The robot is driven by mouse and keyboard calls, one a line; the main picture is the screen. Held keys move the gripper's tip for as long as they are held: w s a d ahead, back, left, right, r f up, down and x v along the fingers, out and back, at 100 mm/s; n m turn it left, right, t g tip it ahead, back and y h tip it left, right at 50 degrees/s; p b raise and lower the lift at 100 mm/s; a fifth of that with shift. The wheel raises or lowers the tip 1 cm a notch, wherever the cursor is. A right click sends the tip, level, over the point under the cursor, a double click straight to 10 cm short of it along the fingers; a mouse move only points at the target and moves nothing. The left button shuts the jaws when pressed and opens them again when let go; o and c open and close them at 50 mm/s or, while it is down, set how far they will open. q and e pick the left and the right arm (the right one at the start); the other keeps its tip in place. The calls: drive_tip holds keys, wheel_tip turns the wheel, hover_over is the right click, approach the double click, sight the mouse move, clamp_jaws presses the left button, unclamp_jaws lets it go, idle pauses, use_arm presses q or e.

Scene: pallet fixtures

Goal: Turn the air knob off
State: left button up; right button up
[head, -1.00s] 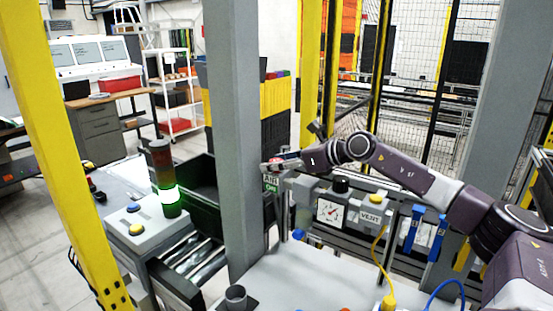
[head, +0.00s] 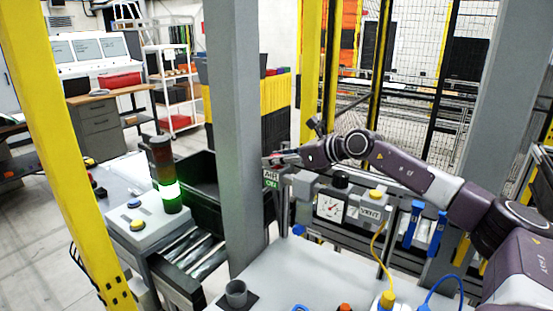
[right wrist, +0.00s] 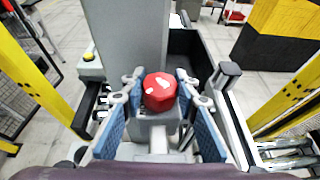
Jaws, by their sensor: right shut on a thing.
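The red air knob (right wrist: 159,92) sits between the two blue-padded fingers of my right gripper (right wrist: 158,100) in the right wrist view. The fingers are shut on it from both sides. It has white marks on its top and sits on a grey fitting. In the head view my right gripper (head: 280,159) reaches in from the right, just above a small sign (head: 271,180) with "AIR" and green "ON" lettering, beside the grey post. The knob is mostly hidden by the gripper there. My left gripper is not in view.
A thick grey post (head: 238,150) stands directly left of the gripper. A pressure gauge (head: 330,207) and a VENT box (head: 372,210) sit to its right. A lit stack light (head: 168,188) and a button box (head: 142,222) stand at left.

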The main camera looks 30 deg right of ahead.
drive_tip(key=shift+m+h, duration=0.3)
drive_tip(key=shift+m+t+h+b, duration=0.3)
drive_tip(key=shift+h, duration=0.1)
drive_tip(key=shift+a+f+m+h+b, duration=0.1)
drive_tip(key=shift+f+m+h+b, duration=0.05)
drive_tip(key=shift+m+h+b, duration=0.45)
drive_tip(key=m+h+b, duration=0.5)
drive_tip(key=h+b, duration=0.1)
drive_tip(key=b, duration=0.4)
drive_tip(key=shift+w+a, duration=0.1)
drive_tip(key=m+g+h+b, duration=0.2)
drive_tip(key=m+h, duration=0.1)
drive_tip(key=m+g+h+b, duration=0.1)
drive_tip(key=m+h+b, duration=0.1)
drive_tip(key=shift+r+m+g+h, duration=0.2)
drive_tip(key=shift+m+g+h, duration=0.2)
drive_tip(key=shift+r+m+g+h+b, duration=0.1)
drive_tip(key=shift+m+g+h+b, duration=0.25)
drive_tip(key=shift+m+g+h, duration=0.85)
drive_tip(key=shift+m+g, duration=0.4)
drive_tip(key=shift+m, duration=0.1)
drive_tip(key=shift+m+g, duration=0.3)
drive_tip(key=shift+d+g, duration=0.2)
drive_tip(key=shift+g, duration=0.1)
